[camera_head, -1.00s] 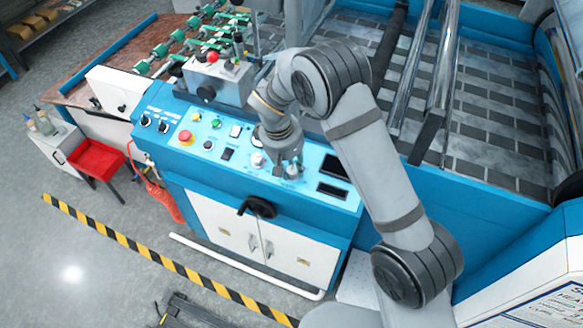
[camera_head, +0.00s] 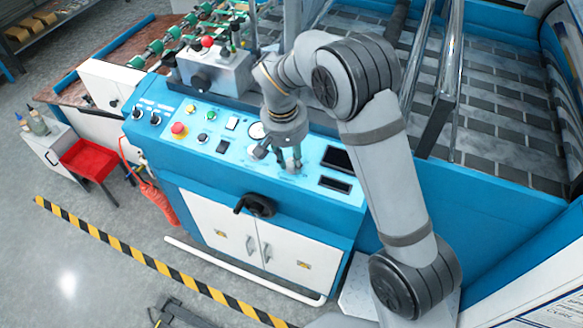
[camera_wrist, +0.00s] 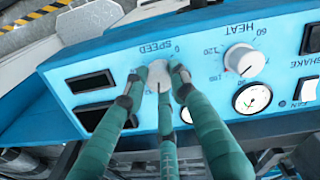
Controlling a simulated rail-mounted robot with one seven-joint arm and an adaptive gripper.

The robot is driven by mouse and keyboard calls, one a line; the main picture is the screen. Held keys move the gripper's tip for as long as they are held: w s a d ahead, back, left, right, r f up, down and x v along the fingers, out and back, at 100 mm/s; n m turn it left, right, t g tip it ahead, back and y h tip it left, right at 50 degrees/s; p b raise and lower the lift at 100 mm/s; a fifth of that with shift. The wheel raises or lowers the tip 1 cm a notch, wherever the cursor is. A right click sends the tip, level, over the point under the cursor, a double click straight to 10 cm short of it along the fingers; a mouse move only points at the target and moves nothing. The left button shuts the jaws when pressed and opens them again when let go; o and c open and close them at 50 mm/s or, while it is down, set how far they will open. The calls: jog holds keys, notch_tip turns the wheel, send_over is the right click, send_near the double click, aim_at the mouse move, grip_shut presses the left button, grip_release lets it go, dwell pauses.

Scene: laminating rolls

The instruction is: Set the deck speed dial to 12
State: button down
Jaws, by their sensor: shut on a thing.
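The speed dial (camera_wrist: 158,75) is a pale round knob below the upside-down word SPEED in the wrist view, with a 0 printed close by. My gripper (camera_wrist: 157,76) has its green-grey fingers around the dial, one fingertip on each side and a third finger in front, shut on it. The fingers hide most of the scale, so I cannot read the setting. In the head view my gripper (camera_head: 291,161) is down at the right part of the blue control panel (camera_head: 315,188), and the dial is largely hidden there.
The heat dial (camera_wrist: 243,60) and a round gauge (camera_wrist: 252,98) are close beside my fingers. Two dark displays (camera_wrist: 92,82) lie on the other side. A red stop button (camera_head: 178,130) is at the panel's left. A black crank handle (camera_head: 258,204) sticks out below.

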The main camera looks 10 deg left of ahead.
aim_at(290, 166)
jog(key=m+b, duration=0.3)
jog(key=shift+s+f, duration=0.15)
jog(key=shift+f, duration=0.15)
jog(key=shift+r+m+y+b, duration=0.15)
jog(key=shift+m+y+b, duration=0.15)
jog(key=shift+m+b, duration=0.9)
jog(key=shift+d, duration=0.1)
jog(key=c, duration=1.4)
grip_release()
jog(key=shift+r, duration=0.1)
jog(key=shift+c, duration=0.2)
jog(key=shift+r, duration=0.1)
notch_tip(290, 166, up, 12)
jog(key=s, duration=0.1)
jog(key=shift+f, duration=0.2)
